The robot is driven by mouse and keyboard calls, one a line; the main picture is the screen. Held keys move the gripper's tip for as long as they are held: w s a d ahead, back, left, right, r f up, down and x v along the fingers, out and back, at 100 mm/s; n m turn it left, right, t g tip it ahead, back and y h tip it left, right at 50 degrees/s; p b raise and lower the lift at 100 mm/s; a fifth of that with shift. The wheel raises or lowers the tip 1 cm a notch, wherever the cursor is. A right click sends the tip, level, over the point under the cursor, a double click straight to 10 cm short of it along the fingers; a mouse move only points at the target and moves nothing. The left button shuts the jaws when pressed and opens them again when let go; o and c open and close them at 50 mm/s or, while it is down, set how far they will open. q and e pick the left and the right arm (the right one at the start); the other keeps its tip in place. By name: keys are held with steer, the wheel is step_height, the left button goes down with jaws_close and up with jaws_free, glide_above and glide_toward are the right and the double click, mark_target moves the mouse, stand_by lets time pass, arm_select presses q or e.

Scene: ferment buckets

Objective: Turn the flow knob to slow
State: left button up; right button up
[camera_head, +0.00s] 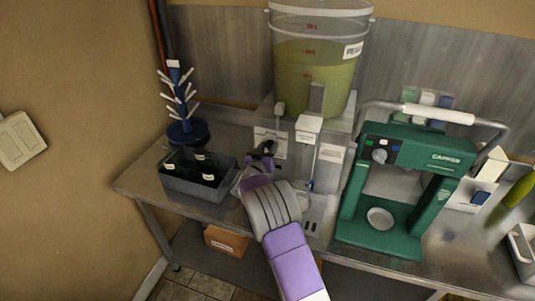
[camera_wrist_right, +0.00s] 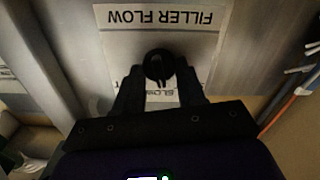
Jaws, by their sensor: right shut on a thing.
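The flow knob (camera_wrist_right: 158,65) is a small dark round knob on a white label plate (camera_wrist_right: 158,17) that reads "FILLER FLOW", upside down in the right wrist view. My right gripper (camera_wrist_right: 157,78) is shut on the knob, with one dark finger on each side. Below the knob, the word "SLOW" is partly covered by the gripper, and other lettering beside it is hidden. In the head view the right gripper (camera_head: 262,152) is at the label plate (camera_head: 270,136), and the knob is hidden there. My left gripper is out of view.
A bucket of yellow-green liquid (camera_head: 313,75) stands behind the plate. A grey crate with dark bottles (camera_head: 190,191) and a blue drying tree (camera_head: 182,105) are to the left. A green capper machine (camera_head: 378,238) is close on the right. The steel table edge (camera_head: 205,212) is in front.

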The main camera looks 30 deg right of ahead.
steer(key=shift+m+b, duration=0.7)
steer(key=shift+m, duration=0.4)
steer(key=o, duration=1)
steer(key=v, duration=0.7)
steer(key=shift+s+a, duration=0.2)
steer(key=shift+s, duration=0.1)
